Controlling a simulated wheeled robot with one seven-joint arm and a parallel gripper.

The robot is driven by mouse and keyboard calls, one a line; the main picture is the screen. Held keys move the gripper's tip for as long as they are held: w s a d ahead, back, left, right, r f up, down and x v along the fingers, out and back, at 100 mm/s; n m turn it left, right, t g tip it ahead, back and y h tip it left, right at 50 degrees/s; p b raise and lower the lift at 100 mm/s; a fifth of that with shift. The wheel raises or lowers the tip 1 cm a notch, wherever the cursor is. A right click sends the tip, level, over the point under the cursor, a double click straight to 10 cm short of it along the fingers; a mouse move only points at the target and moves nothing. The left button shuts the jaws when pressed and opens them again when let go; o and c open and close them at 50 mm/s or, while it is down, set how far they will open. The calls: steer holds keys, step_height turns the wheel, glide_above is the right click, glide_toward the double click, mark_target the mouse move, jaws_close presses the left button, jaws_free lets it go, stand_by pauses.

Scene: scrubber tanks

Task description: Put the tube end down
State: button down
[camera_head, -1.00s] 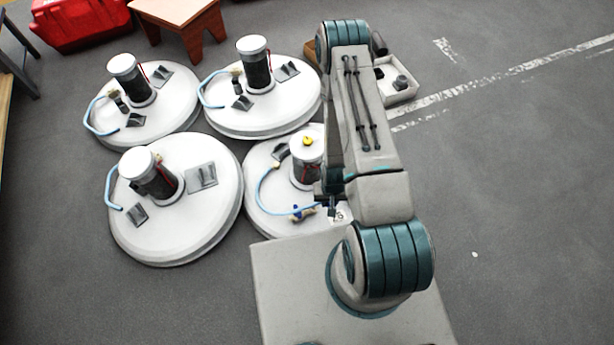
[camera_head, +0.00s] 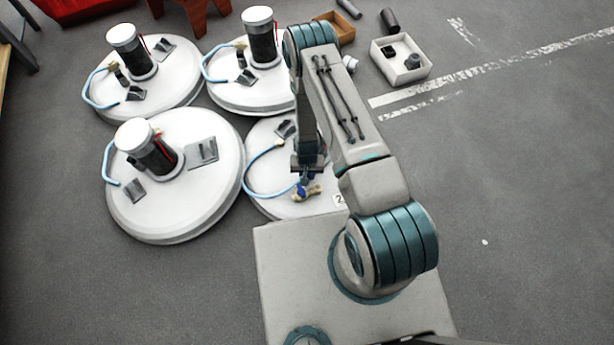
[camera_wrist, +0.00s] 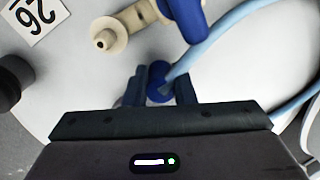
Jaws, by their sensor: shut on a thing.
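A light blue tube (camera_head: 248,176) curves over the white round tank lid (camera_head: 268,136) nearest my base; it also shows in the wrist view (camera_wrist: 226,28). Its end has a dark blue collar (camera_wrist: 157,78). My gripper (camera_wrist: 160,90) is shut on this tube end, with a finger on each side of it. In the head view my gripper (camera_head: 308,176) is low over the lid, just behind a beige fitting with blue parts (camera_head: 307,193). In the wrist view the beige fitting (camera_wrist: 106,36) is ahead of the fingers, apart from the held end. My arm hides part of this lid.
Three similar white lids with black canisters (camera_head: 148,148) and tubes stand to the left and behind. A white bin (camera_head: 402,62) with dark parts and a brown tray (camera_head: 337,28) are at the back. A "26" label (camera_wrist: 30,20) lies on the lid. Floor at right is clear.

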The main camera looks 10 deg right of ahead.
steer(key=shift+f, duration=0.4)
steer(key=shift+f, duration=0.1)
steer(key=shift+f, duration=0.15)
steer(key=c, duration=1.2)
jaws_free()
steer(key=shift+r, duration=0.25)
